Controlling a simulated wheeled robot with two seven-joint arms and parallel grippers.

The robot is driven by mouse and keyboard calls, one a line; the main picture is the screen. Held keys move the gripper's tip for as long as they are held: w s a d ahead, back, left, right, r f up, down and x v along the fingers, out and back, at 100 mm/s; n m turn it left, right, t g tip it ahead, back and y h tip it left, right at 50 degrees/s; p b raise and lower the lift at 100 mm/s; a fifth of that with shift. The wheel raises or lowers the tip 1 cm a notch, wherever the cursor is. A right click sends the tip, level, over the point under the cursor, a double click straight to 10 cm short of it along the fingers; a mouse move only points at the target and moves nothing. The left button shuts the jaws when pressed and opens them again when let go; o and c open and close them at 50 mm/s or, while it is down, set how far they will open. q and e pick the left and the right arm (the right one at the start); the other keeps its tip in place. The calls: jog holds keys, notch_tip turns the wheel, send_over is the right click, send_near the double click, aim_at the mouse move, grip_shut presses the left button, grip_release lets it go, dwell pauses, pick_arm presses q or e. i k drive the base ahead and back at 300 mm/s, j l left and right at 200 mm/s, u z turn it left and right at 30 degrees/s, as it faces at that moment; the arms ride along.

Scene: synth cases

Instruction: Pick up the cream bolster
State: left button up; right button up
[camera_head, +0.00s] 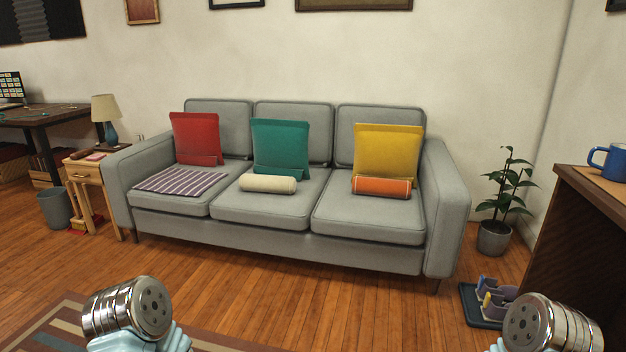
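The cream bolster (267,183) is a short roll lying on its side on the middle seat of the grey sofa (270,243). It lies in front of the teal cushion (280,147), near the front of the seat. An orange bolster (381,187) lies on the right seat in front of a yellow cushion (387,151). Chrome and pale blue parts of my two arms show at the bottom left and bottom right, well short of the sofa. No fingers of either gripper show.
A red cushion (196,138) and a striped cloth (181,181) are on the left seat. A rug (60,318) lies at the front left. A dark tray (484,304) and a potted plant (494,236) stand on the floor at right. The floor before the sofa is mostly clear.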

aim_at(249, 182)
jog(key=i+u, duration=0.3)
jog(key=i, duration=0.3)
jog(key=i+u, duration=0.25)
jog(key=i, duration=0.35)
